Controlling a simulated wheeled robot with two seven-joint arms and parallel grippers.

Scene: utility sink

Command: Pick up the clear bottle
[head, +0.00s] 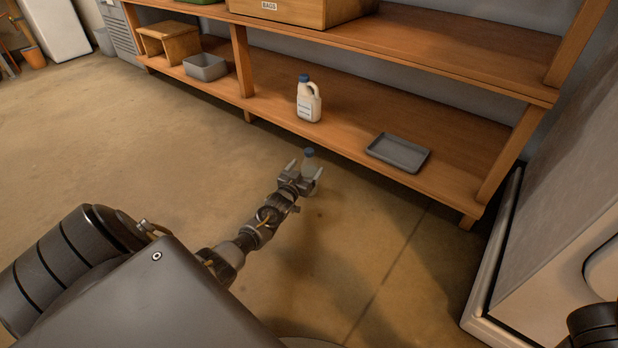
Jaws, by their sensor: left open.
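The clear bottle (309,161) has a blue cap and stands low in front of the lower shelf's front edge, apparently on the floor. My left gripper (303,170) is open at the bottle, with one finger on its left and one at its right; the hand hides part of the bottle's lower body. I cannot tell whether the fingers touch it. Of my right arm only a dark part shows at the lower right corner; its gripper is out of view.
A white jug with a blue cap (308,104) and a dark grey tray (398,152) stand on the lower wooden shelf (350,118). A grey bin (205,68) and wooden stool (170,42) are further left. A white appliance (560,230) stands at right. The floor at left is clear.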

